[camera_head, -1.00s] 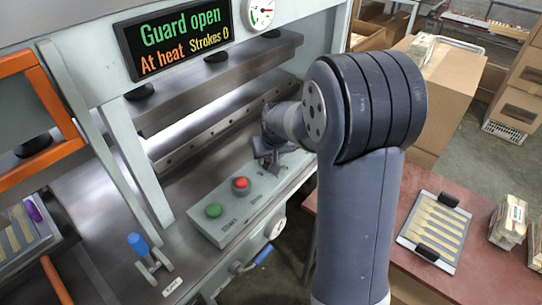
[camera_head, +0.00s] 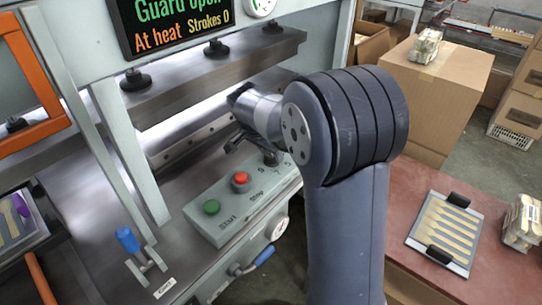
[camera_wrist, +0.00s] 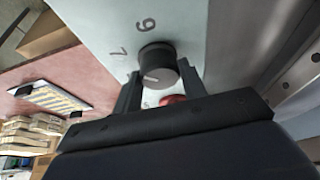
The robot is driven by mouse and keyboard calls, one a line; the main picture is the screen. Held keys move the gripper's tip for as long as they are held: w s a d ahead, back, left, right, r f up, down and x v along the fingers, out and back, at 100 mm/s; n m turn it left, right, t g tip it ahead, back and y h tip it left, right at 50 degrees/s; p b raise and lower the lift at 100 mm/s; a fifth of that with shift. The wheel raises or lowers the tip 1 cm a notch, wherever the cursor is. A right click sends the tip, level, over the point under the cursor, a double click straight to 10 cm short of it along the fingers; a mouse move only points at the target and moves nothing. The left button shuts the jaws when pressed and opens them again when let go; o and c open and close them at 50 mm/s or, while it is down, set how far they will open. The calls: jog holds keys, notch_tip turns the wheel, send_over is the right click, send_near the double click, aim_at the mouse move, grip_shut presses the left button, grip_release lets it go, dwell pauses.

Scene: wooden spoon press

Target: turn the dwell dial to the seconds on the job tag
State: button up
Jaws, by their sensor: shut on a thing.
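The dwell dial (camera_wrist: 157,66) is a dark round knob with a pale pointer line on its face, on the grey control panel (camera_head: 222,222). In the wrist view it sits between the two fingers of my gripper (camera_wrist: 158,82), which is shut on its sides. Printed numbers stand around the dial, among them a 7 (camera_wrist: 118,51) and what looks like a 9 (camera_wrist: 148,24). In the head view my gripper (camera_head: 248,146) is at the panel's far end, and my wrist partly covers the dial area. I cannot make out a job tag to read.
A red stop button (camera_head: 240,179) and a green start button (camera_head: 211,207) are on the same panel, nearer than the dial. The press's upper plate (camera_head: 205,75) hangs behind. A blue-handled lever (camera_head: 128,240) stands left. A tray of wooden spoons (camera_head: 446,232) lies on the red table.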

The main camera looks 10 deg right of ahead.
jog(key=m, duration=0.2)
jog(key=m+g, duration=0.1)
jog(key=m, duration=0.1)
jog(key=shift+w+a+m+g+h, duration=0.1)
jog(key=shift+w+m+g+h, duration=0.05)
jog(key=shift+m+g+h, duration=0.2)
jog(key=m+g, duration=0.1)
jog(key=m, duration=0.3)
jog(key=shift+w+m+g, duration=0.1)
jog(key=shift+m+g, duration=0.15)
jog(key=shift+g, duration=0.1)
jog(key=o, duration=1)
jog(key=shift+c, duration=0.2)
jog(key=v, duration=0.7)
jog(key=shift+r+p, duration=0.25)
jog(key=shift+p, duration=0.15)
jog(key=shift+f, duration=0.1)
